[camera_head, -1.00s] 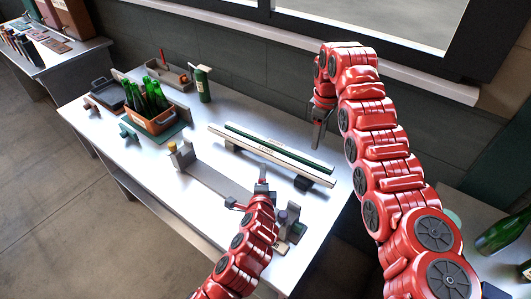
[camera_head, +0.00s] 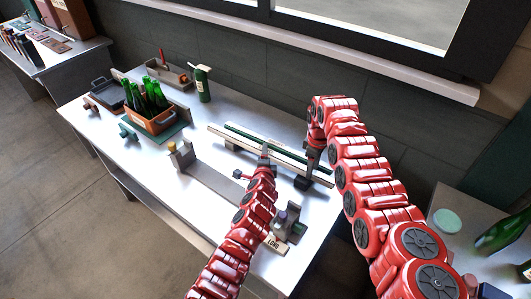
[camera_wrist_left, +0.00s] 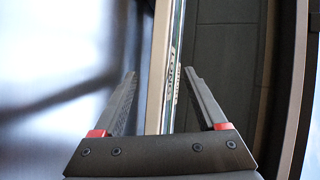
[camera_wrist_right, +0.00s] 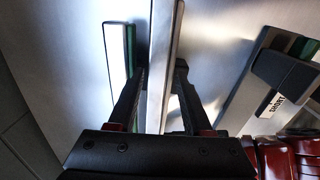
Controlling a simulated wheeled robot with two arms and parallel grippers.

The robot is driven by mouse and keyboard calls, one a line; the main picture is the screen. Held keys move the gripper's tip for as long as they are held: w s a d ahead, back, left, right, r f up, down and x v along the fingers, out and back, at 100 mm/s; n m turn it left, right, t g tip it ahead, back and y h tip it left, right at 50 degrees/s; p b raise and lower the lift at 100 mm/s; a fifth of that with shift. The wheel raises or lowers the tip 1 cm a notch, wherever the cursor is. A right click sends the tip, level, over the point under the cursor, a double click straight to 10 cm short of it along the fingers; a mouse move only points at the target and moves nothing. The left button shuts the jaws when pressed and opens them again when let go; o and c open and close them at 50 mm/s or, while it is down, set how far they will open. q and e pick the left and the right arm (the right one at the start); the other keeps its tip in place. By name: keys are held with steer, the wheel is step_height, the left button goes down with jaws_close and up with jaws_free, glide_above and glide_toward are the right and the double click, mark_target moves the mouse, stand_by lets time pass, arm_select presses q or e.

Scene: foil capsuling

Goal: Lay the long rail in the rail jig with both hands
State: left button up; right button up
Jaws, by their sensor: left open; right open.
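The long rail (camera_head: 231,137) is a narrow pale bar resting on dark supports, slanting across the table behind the rail jig. Lettering shows on it in the left wrist view (camera_wrist_left: 173,60). My left gripper (camera_head: 265,150) is open near the rail's middle, with the rail between its fingers in its wrist view. My right gripper (camera_head: 304,178) is open near the rail's right end; the rail (camera_wrist_right: 164,45) runs between its fingers too. The grey rail jig (camera_head: 213,180) lies empty in front, partly hidden by my left arm.
A green and white strip (camera_head: 250,135) lies just behind the rail. A crate (camera_head: 161,124) of green bottles and a green canister (camera_head: 203,84) stand to the left. A label block (camera_head: 274,245) sits by the jig's near right end.

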arm_select(q)
steer(key=shift+w+f, duration=0.1)
steer(key=shift+w, duration=0.25)
arm_select(e)
steer(key=shift+f, duration=0.4)
arm_select(q)
steer(key=shift+c, duration=0.2)
arm_select(e)
steer(key=shift+c, duration=0.2)
arm_select(q)
steer(key=c, duration=0.7)
arm_select(e)
steer(key=c, duration=0.7)
arm_select(q)
jaws_close()
arm_select(e)
jaws_close()
